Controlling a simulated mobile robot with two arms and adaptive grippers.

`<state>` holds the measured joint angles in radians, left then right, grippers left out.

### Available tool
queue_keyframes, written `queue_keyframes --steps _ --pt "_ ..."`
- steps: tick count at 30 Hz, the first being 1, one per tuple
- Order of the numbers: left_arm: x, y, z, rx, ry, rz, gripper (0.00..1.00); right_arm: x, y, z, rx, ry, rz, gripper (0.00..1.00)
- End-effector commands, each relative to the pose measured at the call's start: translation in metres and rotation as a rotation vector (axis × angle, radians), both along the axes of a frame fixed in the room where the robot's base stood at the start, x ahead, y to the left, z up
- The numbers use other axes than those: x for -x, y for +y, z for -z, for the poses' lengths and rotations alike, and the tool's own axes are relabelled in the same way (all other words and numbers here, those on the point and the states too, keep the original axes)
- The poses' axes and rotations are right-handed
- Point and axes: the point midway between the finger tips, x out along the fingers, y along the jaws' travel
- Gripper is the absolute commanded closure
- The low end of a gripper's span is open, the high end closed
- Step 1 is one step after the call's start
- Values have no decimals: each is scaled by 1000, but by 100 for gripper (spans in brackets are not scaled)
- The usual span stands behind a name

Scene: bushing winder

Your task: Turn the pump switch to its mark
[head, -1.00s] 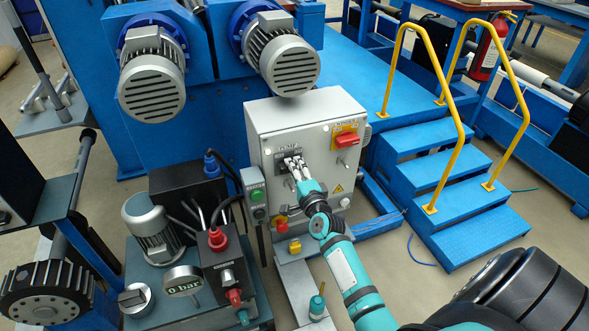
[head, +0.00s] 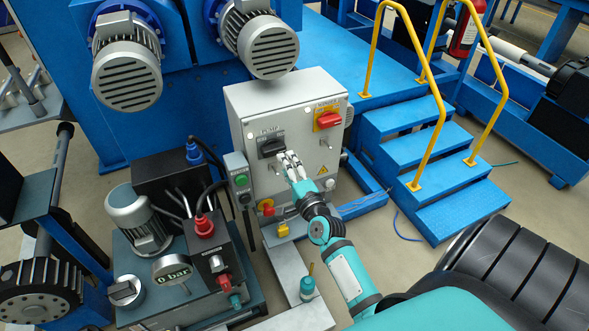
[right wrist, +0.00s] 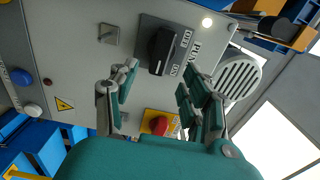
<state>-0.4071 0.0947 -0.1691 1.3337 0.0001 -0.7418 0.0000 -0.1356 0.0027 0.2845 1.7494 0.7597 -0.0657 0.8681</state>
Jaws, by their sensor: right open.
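The pump switch (head: 271,147) is a black knob on a dark plate labelled PUMP, on the front of the grey control box (head: 236,112). In the right wrist view the knob (right wrist: 160,50) is elongated, with OFF and ON printed beside it. Which mark it points at I cannot tell for sure. My right gripper (head: 286,158) is open, just to the lower right of the switch in the head view. In the right wrist view its fingers (right wrist: 160,78) are apart, with the knob ahead between them and nothing held. My left gripper is not in view.
A red switch on a yellow plate (head: 329,119) sits at the box's upper right. A green-button station (head: 240,181) hangs at its left. The hydraulic unit with a 0 bar gauge (head: 172,270) stands lower left. Blue steps (head: 420,150) with yellow rails stand right.

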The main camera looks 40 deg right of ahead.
Motion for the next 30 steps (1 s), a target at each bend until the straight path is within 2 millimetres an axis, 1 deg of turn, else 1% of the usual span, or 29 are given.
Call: queue_keyframes --steps 1,3,6,9,13,27,29,30 --pt "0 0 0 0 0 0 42 12 3 1 1 2 0 52" --pt "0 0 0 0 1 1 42 24 5 1 0 2 1 52" --pt "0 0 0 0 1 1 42 38 9 0 0 1 0 52" --pt "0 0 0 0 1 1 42 46 11 0 -1 0 0 52" --pt "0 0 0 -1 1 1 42 51 12 0 -1 -1 0 52" --pt "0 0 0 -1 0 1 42 51 12 0 -1 -1 0 52" --pt "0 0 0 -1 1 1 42 50 13 1 3 4 -2 52" --pt "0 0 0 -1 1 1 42 50 15 5 13 17 -10 52"
